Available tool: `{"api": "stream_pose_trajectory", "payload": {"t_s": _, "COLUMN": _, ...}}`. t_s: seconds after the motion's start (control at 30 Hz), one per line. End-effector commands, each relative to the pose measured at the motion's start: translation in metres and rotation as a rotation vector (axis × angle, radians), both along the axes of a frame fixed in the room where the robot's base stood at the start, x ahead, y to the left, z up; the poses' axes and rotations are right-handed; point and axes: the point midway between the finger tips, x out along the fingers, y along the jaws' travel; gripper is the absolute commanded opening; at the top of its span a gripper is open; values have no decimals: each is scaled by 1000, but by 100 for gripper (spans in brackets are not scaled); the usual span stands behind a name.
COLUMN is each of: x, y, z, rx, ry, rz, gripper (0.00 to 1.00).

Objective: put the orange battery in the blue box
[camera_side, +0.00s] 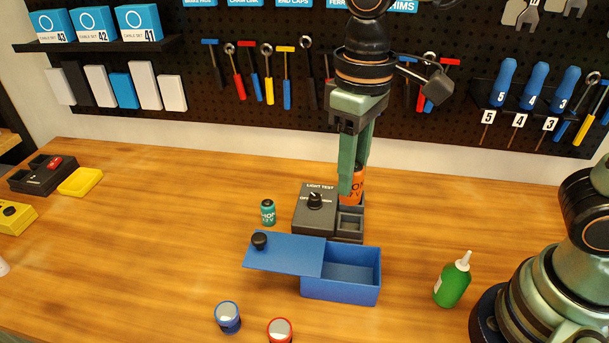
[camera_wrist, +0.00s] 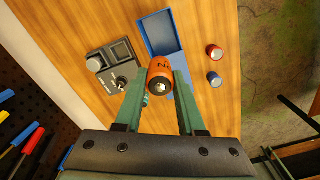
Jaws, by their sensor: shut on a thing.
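My gripper (camera_side: 352,178) is shut on the orange battery (camera_side: 357,188), which shows partly behind its fingers at the back of the light tester. In the wrist view the battery (camera_wrist: 160,70) is held end-on between the fingertips (camera_wrist: 160,84). There it appears apart from the tester, but its height is hard to tell. The blue box (camera_side: 341,290) stands in front of the tester, to the right of its lid. Its blue lid (camera_side: 285,254) with a black knob is slid left, leaving the right part open and seemingly empty. The box also shows in the wrist view (camera_wrist: 146,36).
The dark light tester (camera_side: 314,213) has a knob and square slots. A teal battery (camera_side: 268,213) stands left of it. A blue-topped can (camera_side: 228,317) and a red-topped can (camera_side: 280,330) stand in front. A green bottle (camera_side: 452,284) stands right of the box.

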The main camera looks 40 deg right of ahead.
Motion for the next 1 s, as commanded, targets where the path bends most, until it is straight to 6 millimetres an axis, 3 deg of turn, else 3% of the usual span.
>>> {"api": "stream_pose_trajectory", "payload": {"t_s": 0.17, "x": -7, "y": 5, "z": -22, "rx": -3, "ry": 4, "rz": -5, "gripper": 0}}
{"api": "stream_pose_trajectory", "payload": {"t_s": 0.7, "x": -7, "y": 4, "z": -148, "rx": -4, "ry": 6, "rz": -5, "gripper": 0}}
{"api": "stream_pose_trajectory", "payload": {"t_s": 1.0, "x": -6, "y": 4, "z": -172, "rx": -2, "ry": 3, "rz": -4, "gripper": 0}}
